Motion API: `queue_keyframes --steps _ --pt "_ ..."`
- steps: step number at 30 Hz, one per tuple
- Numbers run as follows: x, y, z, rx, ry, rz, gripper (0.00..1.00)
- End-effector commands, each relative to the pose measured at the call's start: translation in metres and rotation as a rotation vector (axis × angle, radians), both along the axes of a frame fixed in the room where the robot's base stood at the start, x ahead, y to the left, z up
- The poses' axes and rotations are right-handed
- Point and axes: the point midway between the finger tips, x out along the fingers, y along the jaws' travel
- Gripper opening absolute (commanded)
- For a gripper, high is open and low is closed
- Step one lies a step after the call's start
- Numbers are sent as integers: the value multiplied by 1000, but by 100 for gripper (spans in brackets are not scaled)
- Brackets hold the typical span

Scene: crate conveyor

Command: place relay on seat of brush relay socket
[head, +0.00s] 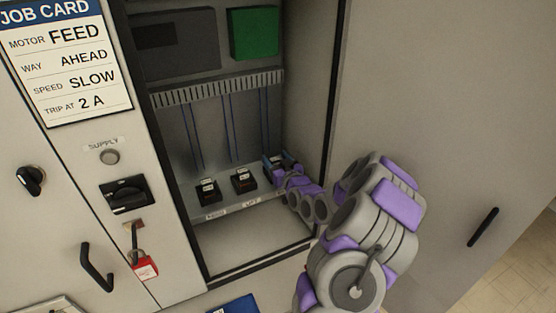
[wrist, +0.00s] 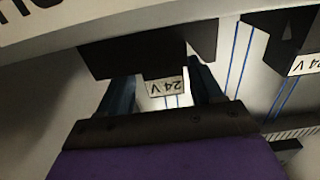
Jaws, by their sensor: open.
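My gripper (head: 281,162) is at the right end of the low rail inside the open cabinet. In the wrist view its two blue fingers are apart, one on each side of a pale 24 V relay (wrist: 166,87) under a dark socket block (wrist: 150,50). I cannot tell whether the fingers touch the relay, or how fully it sits in the block. The arm hides most of this socket and its name label in the head view. Two other black sockets with pale-topped relays stand to the left, one at left (head: 207,192) and one in the middle (head: 243,181).
A neighbouring dark block with a 24 V face (wrist: 302,62) is close by at right in the wrist view. The cabinet's right wall (head: 312,100) is close beside the arm. A slotted duct (head: 215,88) and a green box (head: 254,33) are above. The cabinet floor (head: 245,237) is clear.

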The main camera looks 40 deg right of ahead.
Motion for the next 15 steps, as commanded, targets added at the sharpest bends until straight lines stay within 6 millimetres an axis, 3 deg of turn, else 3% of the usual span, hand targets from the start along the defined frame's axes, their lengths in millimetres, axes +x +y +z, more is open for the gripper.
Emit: queue_keyframes --steps 8,15 --pt "-5 -9 -4 11 -1 -1 65" --pt "-33 -4 -4 13 -3 -1 65"
